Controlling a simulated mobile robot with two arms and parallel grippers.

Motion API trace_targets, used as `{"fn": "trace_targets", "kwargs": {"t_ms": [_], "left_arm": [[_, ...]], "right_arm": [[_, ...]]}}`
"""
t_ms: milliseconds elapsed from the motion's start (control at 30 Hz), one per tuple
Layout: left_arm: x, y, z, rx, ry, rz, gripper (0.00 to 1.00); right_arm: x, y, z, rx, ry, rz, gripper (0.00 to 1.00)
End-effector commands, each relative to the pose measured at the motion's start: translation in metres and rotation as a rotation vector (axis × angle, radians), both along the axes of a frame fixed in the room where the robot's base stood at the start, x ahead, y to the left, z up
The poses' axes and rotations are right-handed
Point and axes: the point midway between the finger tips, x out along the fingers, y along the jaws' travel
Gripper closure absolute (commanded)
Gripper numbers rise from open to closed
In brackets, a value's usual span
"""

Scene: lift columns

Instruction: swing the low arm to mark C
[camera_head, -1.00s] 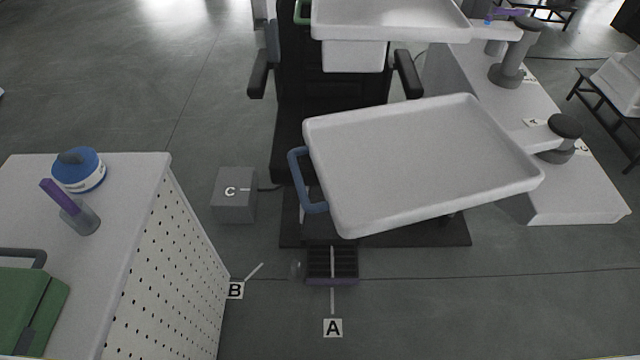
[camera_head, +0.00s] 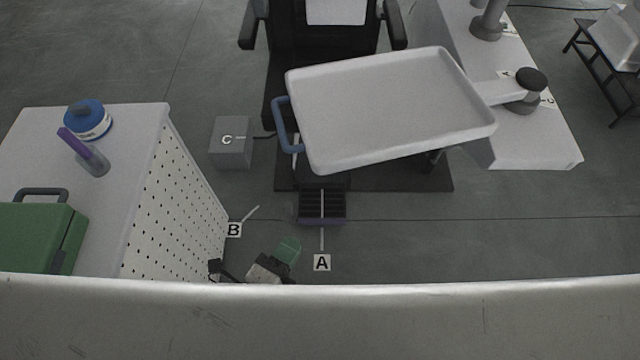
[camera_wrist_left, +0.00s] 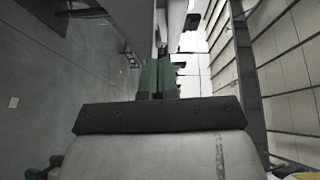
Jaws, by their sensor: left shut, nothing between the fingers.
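The low arm carries a pale tray (camera_head: 390,110) with a blue handle (camera_head: 283,125) on its left side. The arm (camera_head: 497,91) joins a dark-capped pivot (camera_head: 530,80) at the right. Mark C (camera_head: 227,140) is on a grey box left of the handle. Mark B (camera_head: 234,230) and mark A (camera_head: 322,262) are on the floor, each by a short pale line. My left gripper (camera_head: 290,248), with green fingers, is shut and empty, below and apart from the handle, between marks B and A. Its fingers also show in the left wrist view (camera_wrist_left: 157,76). My right gripper is not in view.
A perforated cabinet (camera_head: 180,205) stands at left, bearing a blue-lidded tub (camera_head: 88,118), a purple-and-grey item (camera_head: 85,152) and a green case (camera_head: 40,235). A dark chair (camera_head: 320,45) stands behind the tray. A pale band covers the head view's bottom.

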Motion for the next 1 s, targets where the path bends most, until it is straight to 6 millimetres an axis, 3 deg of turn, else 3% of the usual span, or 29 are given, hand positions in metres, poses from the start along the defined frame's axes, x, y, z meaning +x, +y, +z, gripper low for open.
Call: {"fn": "trace_targets", "kwargs": {"t_ms": [33, 100, 267, 700, 1000], "left_arm": [[-0.001, -0.002, 0.015, 0.012, -0.039, -0.006, 1.0], [0.0, -0.004, 0.024, 0.023, -0.069, -0.01, 1.0], [0.014, -0.011, 0.028, 0.025, -0.08, -0.01, 1.0], [0.092, -0.053, 0.029, 0.026, -0.076, -0.009, 1.0], [0.123, -0.042, 0.026, 0.025, -0.074, -0.01, 1.0]], "right_arm": [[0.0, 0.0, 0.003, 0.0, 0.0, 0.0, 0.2], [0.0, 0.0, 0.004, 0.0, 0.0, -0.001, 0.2], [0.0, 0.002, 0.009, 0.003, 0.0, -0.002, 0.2], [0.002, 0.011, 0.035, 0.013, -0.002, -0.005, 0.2], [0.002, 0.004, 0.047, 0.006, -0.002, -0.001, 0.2]]}}
